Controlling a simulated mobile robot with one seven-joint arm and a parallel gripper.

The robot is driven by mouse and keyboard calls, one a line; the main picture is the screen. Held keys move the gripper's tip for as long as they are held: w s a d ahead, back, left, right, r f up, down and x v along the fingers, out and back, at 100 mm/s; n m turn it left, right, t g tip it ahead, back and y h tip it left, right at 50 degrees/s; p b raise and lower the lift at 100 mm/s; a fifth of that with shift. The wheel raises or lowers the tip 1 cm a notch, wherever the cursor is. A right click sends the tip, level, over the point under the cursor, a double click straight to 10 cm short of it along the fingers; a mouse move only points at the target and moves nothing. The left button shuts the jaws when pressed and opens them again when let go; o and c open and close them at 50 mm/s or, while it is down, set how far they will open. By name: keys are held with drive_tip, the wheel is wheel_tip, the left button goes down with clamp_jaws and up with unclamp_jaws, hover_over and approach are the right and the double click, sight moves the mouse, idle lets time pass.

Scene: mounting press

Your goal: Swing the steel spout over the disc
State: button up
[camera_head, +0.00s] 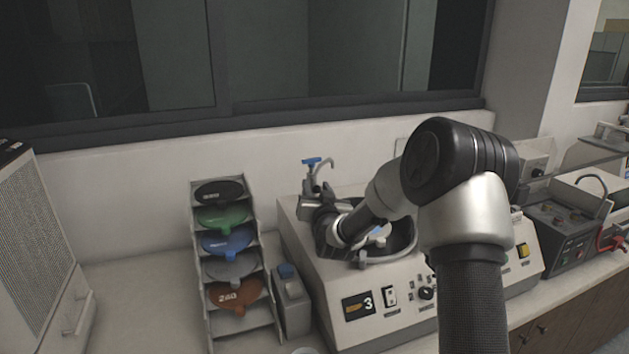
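The steel spout (328,164) is a thin curved tube on a tap with a blue handle (312,161), at the back left of the grey-white machine (299,242). The spout arcs to the right and its tip points down, behind the round bowl (413,238). The disc (377,232) lies in the bowl, only partly visible as a pale and bluish surface behind my arm. My gripper (318,207) is just below the tap, close to the spout's base. Its fingers are small and dark here, and I cannot tell whether they touch the spout or are open.
A rack (204,290) of coloured discs stands left of the machine, with a small grey bottle with a blue cap (290,288) between them. Another instrument (560,236) with a red handle is on the right. A wall and window rise behind. My forearm crosses over the bowl.

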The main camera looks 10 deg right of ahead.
sight(314, 182)
drive_tip(key=shift+w, duration=1.7)
clamp_jaws()
